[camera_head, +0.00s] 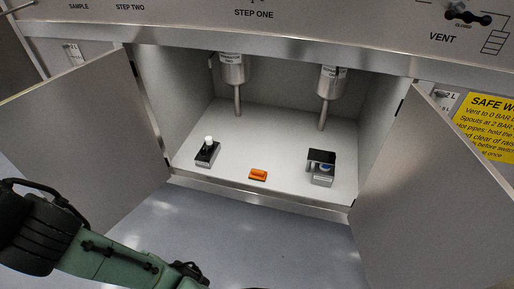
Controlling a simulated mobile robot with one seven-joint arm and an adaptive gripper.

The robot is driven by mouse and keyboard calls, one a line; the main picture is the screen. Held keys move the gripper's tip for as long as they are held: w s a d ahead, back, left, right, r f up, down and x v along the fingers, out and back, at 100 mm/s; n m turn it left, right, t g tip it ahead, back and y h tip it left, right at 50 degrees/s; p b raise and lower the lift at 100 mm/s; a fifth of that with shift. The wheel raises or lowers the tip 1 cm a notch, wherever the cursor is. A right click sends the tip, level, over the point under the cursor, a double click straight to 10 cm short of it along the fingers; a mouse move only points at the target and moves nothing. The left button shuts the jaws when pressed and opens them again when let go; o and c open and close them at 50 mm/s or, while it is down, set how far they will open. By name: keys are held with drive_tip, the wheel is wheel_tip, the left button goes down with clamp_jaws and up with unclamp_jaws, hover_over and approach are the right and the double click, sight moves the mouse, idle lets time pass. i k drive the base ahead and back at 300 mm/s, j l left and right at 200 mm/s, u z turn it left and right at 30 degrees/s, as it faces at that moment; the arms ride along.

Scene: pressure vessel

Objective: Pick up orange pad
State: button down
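The orange pad (258,174) is a small block lying near the front edge of the cabinet floor. It sits between two dark devices and touches neither. Nothing covers it. My arm shows at the lower left, outside the cabinet and in front of it. My gripper is not in the picture.
The cabinet floor (255,142) bears a device with a white knob (206,153) at left and a black and grey device (321,168) at right. Two metal spouts (232,75) and (329,88) hang above. Open doors (92,130) and (425,185) flank the opening, which has a raised front edge.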

sight(259, 175)
drive_tip(key=i+z, duration=0.25)
drive_tip(key=i, duration=0.35)
drive_tip(key=i+j+z, duration=0.1)
drive_tip(key=i+z, duration=0.15)
drive_tip(key=i, duration=0.35)
